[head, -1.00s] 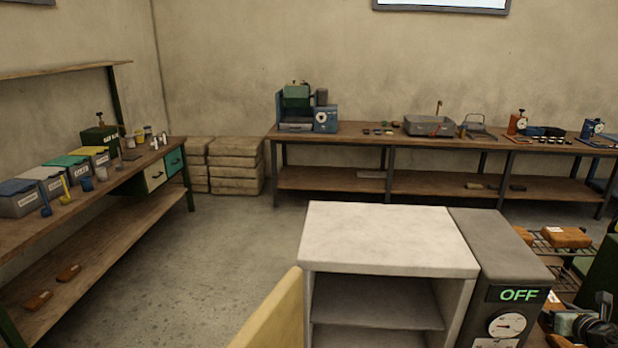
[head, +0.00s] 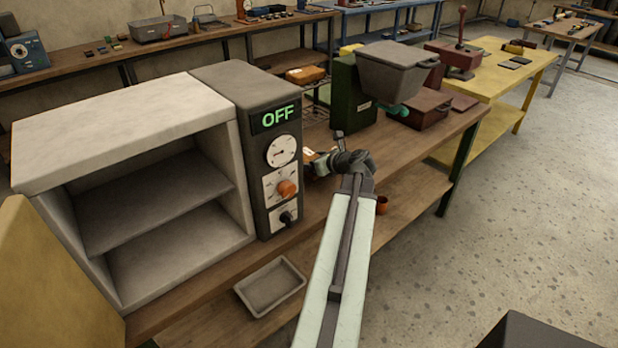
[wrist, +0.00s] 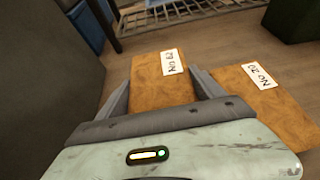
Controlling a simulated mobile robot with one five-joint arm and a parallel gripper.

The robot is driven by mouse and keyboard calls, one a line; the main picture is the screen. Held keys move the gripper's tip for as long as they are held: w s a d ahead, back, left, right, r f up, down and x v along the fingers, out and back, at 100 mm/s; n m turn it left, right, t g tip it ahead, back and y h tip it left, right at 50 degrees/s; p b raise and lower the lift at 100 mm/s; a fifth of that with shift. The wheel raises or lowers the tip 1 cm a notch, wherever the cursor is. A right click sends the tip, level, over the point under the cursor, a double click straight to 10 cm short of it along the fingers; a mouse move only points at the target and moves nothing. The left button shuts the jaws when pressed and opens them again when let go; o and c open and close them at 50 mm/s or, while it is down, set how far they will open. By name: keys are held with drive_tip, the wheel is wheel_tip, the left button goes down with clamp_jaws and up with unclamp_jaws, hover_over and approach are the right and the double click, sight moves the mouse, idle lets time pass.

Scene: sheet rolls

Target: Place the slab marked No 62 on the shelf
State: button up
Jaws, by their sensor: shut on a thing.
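In the wrist view, the slab marked No 62 (wrist: 160,85) is an orange-brown block with a white label. It lies between the two fingers of my gripper (wrist: 158,92), which is shut on it. I cannot tell whether it is clear of the bench. In the head view, my gripper (head: 332,160) is beside the grey control panel, and the slab is mostly hidden. The shelf (head: 155,203) is a grey board inside the open pale oven (head: 110,120), left of the panel.
The panel (head: 270,140) reads OFF and has a dial and an orange knob. A yellow oven door (head: 50,270) stands open at left. An empty grey tray (head: 270,287) lies before the panel. A green machine with a hopper (head: 385,75) stands behind right of my gripper.

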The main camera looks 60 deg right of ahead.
drive_tip(key=shift+f+b, duration=1.95)
drive_tip(key=shift+b, duration=0.05)
drive_tip(key=o, duration=1.9)
drive_tip(key=shift+r, duration=0.1)
